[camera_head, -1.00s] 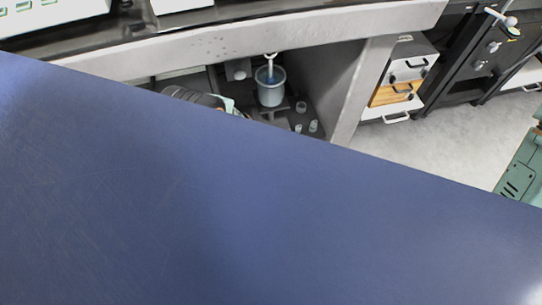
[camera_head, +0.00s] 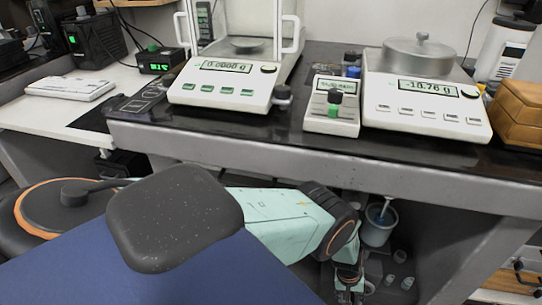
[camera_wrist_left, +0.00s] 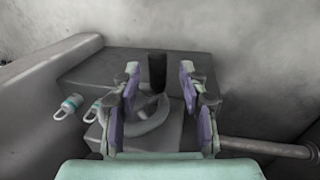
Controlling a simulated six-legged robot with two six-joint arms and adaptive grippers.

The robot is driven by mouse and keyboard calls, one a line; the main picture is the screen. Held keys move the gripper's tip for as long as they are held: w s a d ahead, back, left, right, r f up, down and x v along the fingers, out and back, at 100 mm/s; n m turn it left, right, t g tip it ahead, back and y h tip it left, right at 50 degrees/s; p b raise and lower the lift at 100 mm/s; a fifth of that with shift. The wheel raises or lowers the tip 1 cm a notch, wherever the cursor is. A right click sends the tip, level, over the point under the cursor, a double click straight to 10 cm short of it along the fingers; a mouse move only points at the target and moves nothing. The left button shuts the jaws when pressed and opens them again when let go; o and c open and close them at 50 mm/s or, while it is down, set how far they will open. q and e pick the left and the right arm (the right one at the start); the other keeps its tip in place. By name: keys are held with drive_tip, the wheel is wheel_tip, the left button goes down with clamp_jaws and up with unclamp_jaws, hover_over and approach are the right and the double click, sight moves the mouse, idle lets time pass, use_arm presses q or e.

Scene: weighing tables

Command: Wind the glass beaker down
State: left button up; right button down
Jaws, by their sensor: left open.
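The glass beaker (camera_head: 378,226) stands below the right part of the bench in the head view, with blue contents and a pale rod in it. What it stands on is mostly hidden there. My left gripper (camera_head: 348,284) is low under the bench, left of and below the beaker. In the left wrist view my left gripper (camera_wrist_left: 160,100) is open, its two fingers on either side of a dark upright knob (camera_wrist_left: 157,70). A grey curved piece (camera_wrist_left: 152,120) lies below the knob. I cannot tell whether the fingers touch the knob. The right gripper is not in view.
The bench edge (camera_head: 300,163) runs above my left arm. On it stand an analytical balance (camera_head: 222,92), a second balance (camera_head: 432,105) with a lidded pot, and a small device (camera_head: 331,118).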

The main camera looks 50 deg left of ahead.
use_arm(q)
drive_tip(key=shift+d+r+g+y+b, duration=0.1)
drive_tip(key=shift+r+g+y+b, duration=0.1)
drive_tip(key=shift+g+y+b, duration=0.35)
drive_tip(key=shift+r+y, duration=0.1)
drive_tip(key=shift+y, duration=0.25)
